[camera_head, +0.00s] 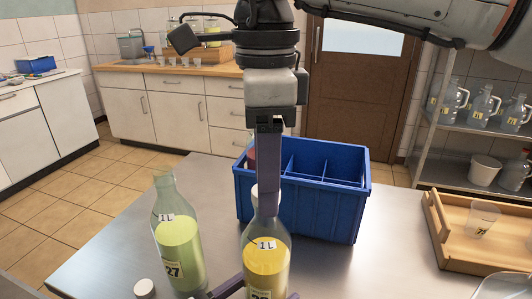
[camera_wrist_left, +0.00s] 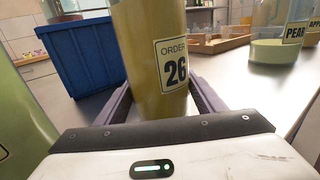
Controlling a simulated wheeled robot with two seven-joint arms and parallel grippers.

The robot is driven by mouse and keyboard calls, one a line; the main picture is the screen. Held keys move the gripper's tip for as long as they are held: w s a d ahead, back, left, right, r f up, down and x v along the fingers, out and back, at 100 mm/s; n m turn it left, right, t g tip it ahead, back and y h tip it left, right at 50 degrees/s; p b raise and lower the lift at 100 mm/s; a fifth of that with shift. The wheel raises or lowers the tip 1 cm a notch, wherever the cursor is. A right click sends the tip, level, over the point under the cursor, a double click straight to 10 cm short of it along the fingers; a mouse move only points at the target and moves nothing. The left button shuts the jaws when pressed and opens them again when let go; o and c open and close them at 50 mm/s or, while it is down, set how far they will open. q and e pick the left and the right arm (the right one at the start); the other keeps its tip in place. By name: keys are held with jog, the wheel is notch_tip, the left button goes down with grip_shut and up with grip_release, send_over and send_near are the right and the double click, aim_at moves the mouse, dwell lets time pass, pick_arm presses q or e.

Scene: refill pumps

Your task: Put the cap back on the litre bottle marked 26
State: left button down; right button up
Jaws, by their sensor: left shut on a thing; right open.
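The litre bottle marked 26 (camera_head: 266,258) stands upright on the steel table with yellow liquid in it. Its "ORDER 26" label shows in the left wrist view (camera_wrist_left: 172,62). My left gripper (camera_wrist_left: 160,100) is shut around its lower body. My right gripper (camera_head: 268,205) is open, pointing down over the bottle's neck and hiding most of it. A white cap (camera_head: 254,191) peeks out beside the right finger at the bottle's mouth; I cannot tell whether it is seated.
An uncapped bottle marked 27 (camera_head: 178,248) with green liquid stands to the left, a loose white cap (camera_head: 144,288) near its base. A blue divided crate (camera_head: 300,208) stands close behind. A wooden tray (camera_head: 443,232) with a cup is at right.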

notch_tip(320, 180, up, 12)
jog(key=shift+f, duration=0.25)
pick_arm(q)
jog(key=shift+c, duration=2)
grip_release()
jog(key=b+v, duration=0.2)
jog(key=v, duration=0.2)
jog(key=b+v, duration=0.2)
jog(key=v, duration=0.3)
jog(key=shift+s+a+f+b, duration=0.2)
jog(key=shift+f+b, duration=0.05)
jog(key=shift+b, duration=0.15)
pick_arm(e)
notch_tip(320, 180, down, 5)
jog(key=shift+r, duration=0.1)
pick_arm(q)
jog(key=shift+s+a+r, duration=0.1)
jog(key=shift+s+a, duration=0.05)
jog(key=shift+a, duration=0.05)
jog(key=shift+s+a+r, duration=0.1)
jog(key=shift+r, duration=0.05)
